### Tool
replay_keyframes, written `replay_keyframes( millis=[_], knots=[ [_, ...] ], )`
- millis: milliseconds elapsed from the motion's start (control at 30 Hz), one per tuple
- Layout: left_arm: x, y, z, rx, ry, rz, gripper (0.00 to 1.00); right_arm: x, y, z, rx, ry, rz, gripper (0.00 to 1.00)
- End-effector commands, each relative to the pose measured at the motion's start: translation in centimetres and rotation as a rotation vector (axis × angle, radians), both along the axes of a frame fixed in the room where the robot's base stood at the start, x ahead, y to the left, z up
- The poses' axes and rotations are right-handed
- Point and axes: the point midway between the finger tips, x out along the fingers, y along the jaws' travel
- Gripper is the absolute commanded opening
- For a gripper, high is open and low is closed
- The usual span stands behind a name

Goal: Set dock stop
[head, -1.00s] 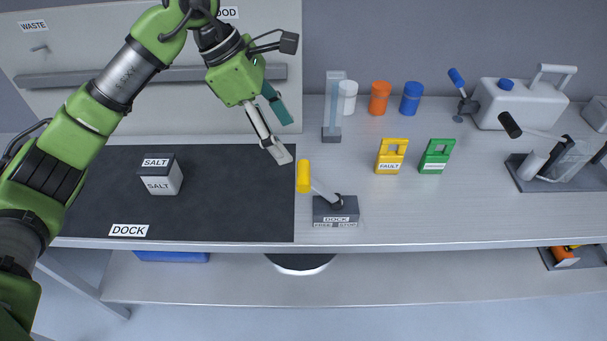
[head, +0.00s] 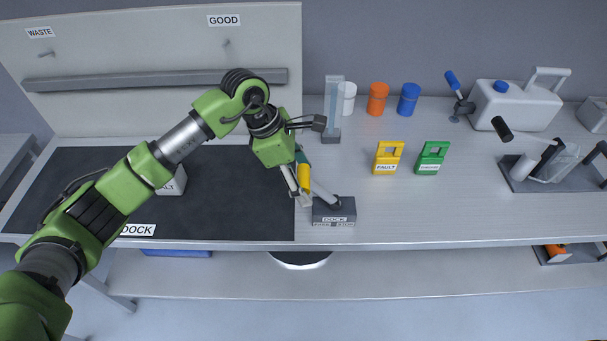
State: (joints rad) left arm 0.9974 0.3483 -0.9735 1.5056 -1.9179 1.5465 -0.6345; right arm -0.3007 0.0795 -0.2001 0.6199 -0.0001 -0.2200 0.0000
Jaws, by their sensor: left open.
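The smaller lettering on the block's lower front is too small to read. A salt box (head: 175,183) on the mat is partly hidden behind my left arm. My right gripper is not in view.
A clear column (head: 333,110) stands behind the dock stop. White, orange (head: 377,99) and blue jars stand at the back. The bench between block and tags is clear.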

Motion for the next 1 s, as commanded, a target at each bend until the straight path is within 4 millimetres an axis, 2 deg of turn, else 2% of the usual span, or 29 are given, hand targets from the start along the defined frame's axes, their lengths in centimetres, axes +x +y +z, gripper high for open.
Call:
replay_keyframes(
  millis=[267, 300, 500, 1000],
  knots=[
    [-0.01, -0.13, -0.25, -0.001, 0.0, 0.0, 0.65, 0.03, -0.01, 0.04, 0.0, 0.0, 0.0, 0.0],
    [-0.01, -0.12, -0.24, -0.001, 0.0, 0.0, 0.63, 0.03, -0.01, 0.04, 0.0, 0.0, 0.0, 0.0],
    [-0.01, -0.11, -0.22, -0.001, 0.0, 0.0, 0.11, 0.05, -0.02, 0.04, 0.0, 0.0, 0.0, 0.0],
    [0.02, -0.7, 0.25, -0.004, -0.001, 0.0, 0.09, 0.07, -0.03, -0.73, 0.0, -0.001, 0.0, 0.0]
  ],
)
